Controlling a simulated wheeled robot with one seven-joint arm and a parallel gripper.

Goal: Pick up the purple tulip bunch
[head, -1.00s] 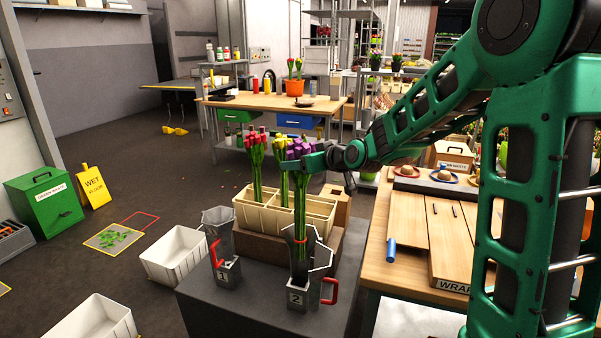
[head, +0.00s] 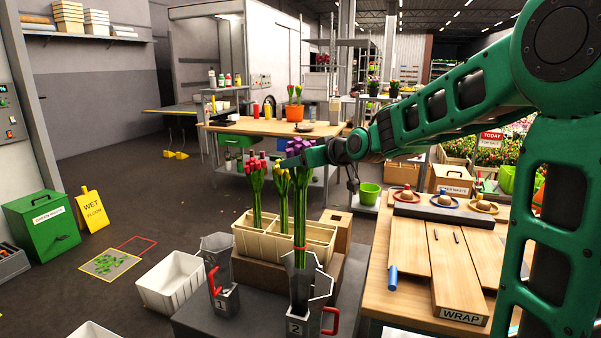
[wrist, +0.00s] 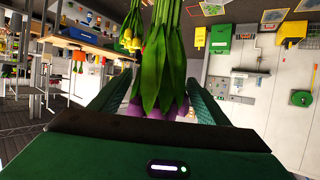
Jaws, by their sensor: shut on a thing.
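The purple tulip bunch (head: 300,205) is upright, with purple heads, long green stems and a red band low down. My gripper (head: 302,157) is shut on it just below the heads. In the wrist view, the purple tulip bunch (wrist: 165,70) runs between the two fingers of my gripper (wrist: 150,97), its purple heads partly hidden by the gripper body. Its lower stems overlap the mouth of the grey holder marked 2 (head: 298,325); I cannot tell whether the ends are inside it.
Red tulips (head: 257,190) and yellow tulips (head: 283,205) stand in the cream divided crate (head: 250,243) just behind. The grey holder marked 1 (head: 225,302) stands to the left. A wooden wrapping table (head: 405,290) is on the right.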

